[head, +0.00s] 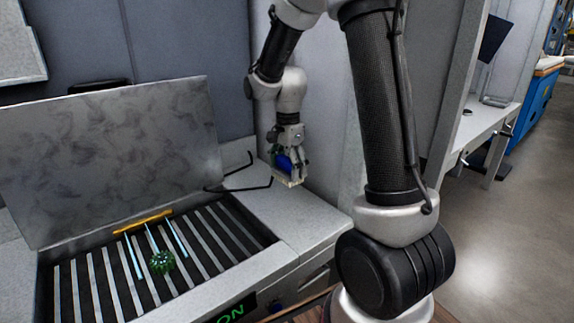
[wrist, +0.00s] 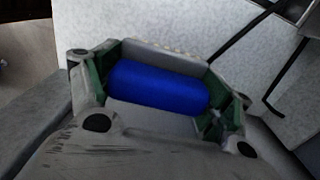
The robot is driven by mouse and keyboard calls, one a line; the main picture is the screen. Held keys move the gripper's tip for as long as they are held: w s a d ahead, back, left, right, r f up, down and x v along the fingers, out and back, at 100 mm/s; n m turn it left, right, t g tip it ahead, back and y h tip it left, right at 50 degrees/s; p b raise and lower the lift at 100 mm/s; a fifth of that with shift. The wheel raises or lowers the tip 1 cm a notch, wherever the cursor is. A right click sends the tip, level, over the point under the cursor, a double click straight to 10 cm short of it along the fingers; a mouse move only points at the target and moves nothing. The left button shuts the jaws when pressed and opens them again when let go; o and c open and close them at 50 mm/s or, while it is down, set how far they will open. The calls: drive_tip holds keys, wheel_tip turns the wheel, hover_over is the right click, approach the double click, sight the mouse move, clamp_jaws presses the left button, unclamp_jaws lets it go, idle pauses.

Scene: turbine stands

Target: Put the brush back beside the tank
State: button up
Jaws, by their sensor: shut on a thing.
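A brush with a blue handle (wrist: 158,88) is held crosswise between the green-padded fingers of my gripper (head: 288,168). The blue handle also shows in the head view (head: 283,163). Pale bristles (wrist: 165,50) show at the brush's far edge in the wrist view. My gripper is shut on the brush, pointing down over or at the grey side ledge to the right of the tank (head: 255,262). I cannot tell whether the brush touches the ledge. The tank is open, with a slatted rack inside.
The tank's mottled grey lid (head: 110,150) stands raised at the back. A black bent handle (head: 240,187) juts over the ledge, left of my gripper. A green spiky part (head: 161,261) and an orange bar with blue prongs (head: 143,222) lie on the slats. The ledge's front (head: 315,220) is clear.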

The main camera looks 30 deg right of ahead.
drive_tip(key=shift+f, duration=3.8)
drive_tip(key=shift+a+f, duration=0.1)
drive_tip(key=shift+f, duration=0.25)
drive_tip(key=o, duration=1)
drive_tip(key=shift+o, duration=0.2)
drive_tip(key=shift+r, duration=0.1)
drive_tip(key=shift+r, duration=3.45)
